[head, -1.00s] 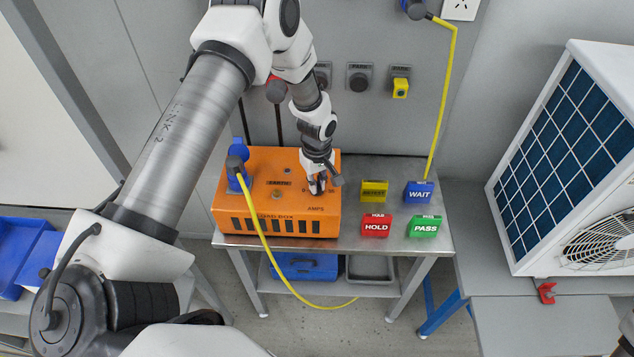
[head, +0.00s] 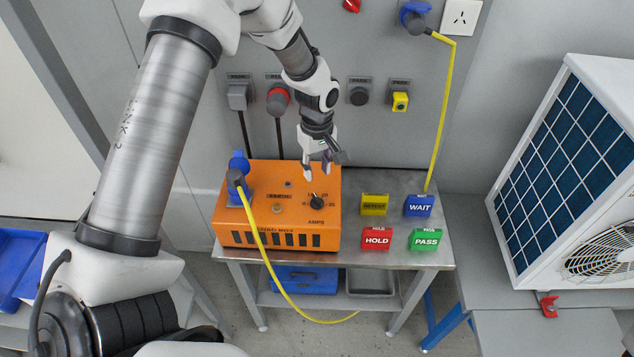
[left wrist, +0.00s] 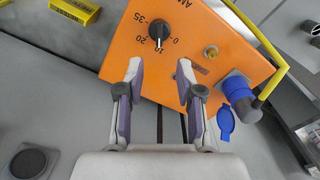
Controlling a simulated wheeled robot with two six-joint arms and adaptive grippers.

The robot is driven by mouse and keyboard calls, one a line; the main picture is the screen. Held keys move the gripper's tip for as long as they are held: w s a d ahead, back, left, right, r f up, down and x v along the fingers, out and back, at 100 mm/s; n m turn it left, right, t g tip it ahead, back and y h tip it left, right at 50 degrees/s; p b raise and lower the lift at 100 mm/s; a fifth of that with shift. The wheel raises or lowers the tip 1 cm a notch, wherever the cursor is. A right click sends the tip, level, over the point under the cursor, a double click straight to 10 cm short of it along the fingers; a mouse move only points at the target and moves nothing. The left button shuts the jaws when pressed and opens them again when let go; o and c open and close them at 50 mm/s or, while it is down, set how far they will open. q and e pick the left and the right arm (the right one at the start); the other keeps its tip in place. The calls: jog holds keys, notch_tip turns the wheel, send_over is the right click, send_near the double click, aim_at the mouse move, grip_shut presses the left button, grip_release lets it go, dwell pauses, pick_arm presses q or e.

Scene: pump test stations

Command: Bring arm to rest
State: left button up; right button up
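My left gripper (head: 318,170) hangs above the back right part of the orange load box (head: 262,230), near its black AMPS knob (head: 317,202). In the left wrist view the gripper (left wrist: 160,85) has its two fingers spread apart with nothing between them. The knob (left wrist: 158,30) stands beyond the fingertips, clear of them, on the orange box (left wrist: 190,60). My right gripper shows in neither view.
A yellow cable (head: 262,245) runs from the blue plug on the box down past the table's front. Yellow, blue WAIT (head: 419,206), red HOLD (head: 377,239) and green PASS (head: 425,240) blocks stand right of the box. Wall sockets (head: 359,92) lie behind. An outdoor unit (head: 560,165) stands at right.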

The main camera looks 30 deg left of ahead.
pick_arm(q)
jog(key=shift+r, duration=0.4)
jog(key=s+d+f+m, duration=0.1)
jog(key=s+f, duration=0.1)
jog(key=f, duration=0.1)
jog(key=s+d+f+m, duration=0.1)
jog(key=s+f, duration=0.1)
jog(key=s+d+f+m, duration=0.1)
jog(key=s+d+f, duration=0.1)
jog(key=f, duration=0.1)
jog(key=shift+f+h, duration=0.3)
jog(key=s+d+f+m, duration=0.2)
jog(key=s+f+m, duration=0.25)
jog(key=s, duration=0.65)
jog(key=s+d+f+m, duration=0.35)
jog(key=s+f, duration=0.25)
jog(key=s, duration=0.4)
notch_tip(320, 180, down, 12)
jog(key=s+b, duration=0.1)
jog(key=b, duration=1.1)
jog(key=shift+s+a+m, duration=0.15)
jog(key=shift+a+m, duration=0.25)
jog(key=shift+a, duration=0.05)
